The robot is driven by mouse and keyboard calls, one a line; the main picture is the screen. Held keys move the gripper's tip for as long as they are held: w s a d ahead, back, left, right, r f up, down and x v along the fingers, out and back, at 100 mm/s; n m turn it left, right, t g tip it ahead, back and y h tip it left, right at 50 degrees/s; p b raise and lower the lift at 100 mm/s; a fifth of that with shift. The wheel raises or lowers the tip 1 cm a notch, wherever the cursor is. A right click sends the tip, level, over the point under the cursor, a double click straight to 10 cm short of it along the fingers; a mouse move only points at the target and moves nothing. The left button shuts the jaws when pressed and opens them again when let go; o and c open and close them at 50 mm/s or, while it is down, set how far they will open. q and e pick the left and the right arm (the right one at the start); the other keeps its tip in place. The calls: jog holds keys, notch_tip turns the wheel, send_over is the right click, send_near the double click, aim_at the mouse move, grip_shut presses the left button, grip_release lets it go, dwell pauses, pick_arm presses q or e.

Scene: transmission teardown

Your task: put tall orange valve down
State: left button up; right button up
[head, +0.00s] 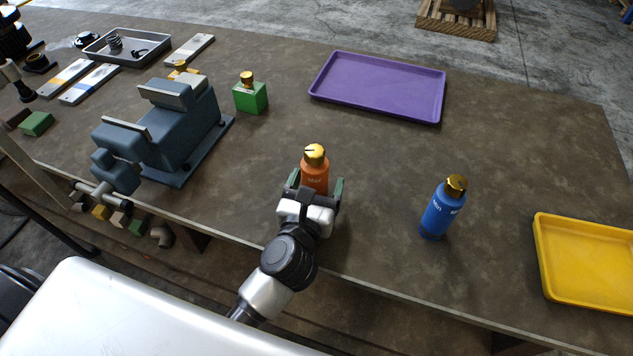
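The tall orange valve (315,174) is an orange cylinder with a gold top and pale lettering. It is upright near the front edge of the table, in the middle of the head view. My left gripper (317,184) is around it from the front, one green-padded finger on each side. A narrow gap shows between the valve and the right-hand finger, so the fingers look open. The valve's lower end is hidden behind the gripper, so its contact with the table does not show. My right gripper is not in view.
A blue valve (441,210) stands upright to the right. A yellow tray (543,262) lies at the right edge, a purple tray (378,85) at the back. A green block with gold top (250,98) and a blue-grey vise (180,125) stand left. The table between is clear.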

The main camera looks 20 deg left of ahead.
pick_arm(q)
jog(key=shift+a+r, duration=0.1)
jog(key=shift+r, duration=0.05)
jog(key=shift+s, duration=0.25)
jog(key=s+b, duration=0.1)
jog(key=s, duration=0.2)
jog(key=s+b, duration=0.1)
jog(key=s, duration=0.3)
jog(key=s+b, duration=0.1)
jog(key=s, duration=0.2)
jog(key=shift+s+d+f+b, duration=0.2)
jog(key=shift+s+d+b, duration=0.1)
jog(key=shift+b, duration=0.1)
jog(key=shift+s+r, duration=0.2)
jog(key=shift+s, duration=0.3)
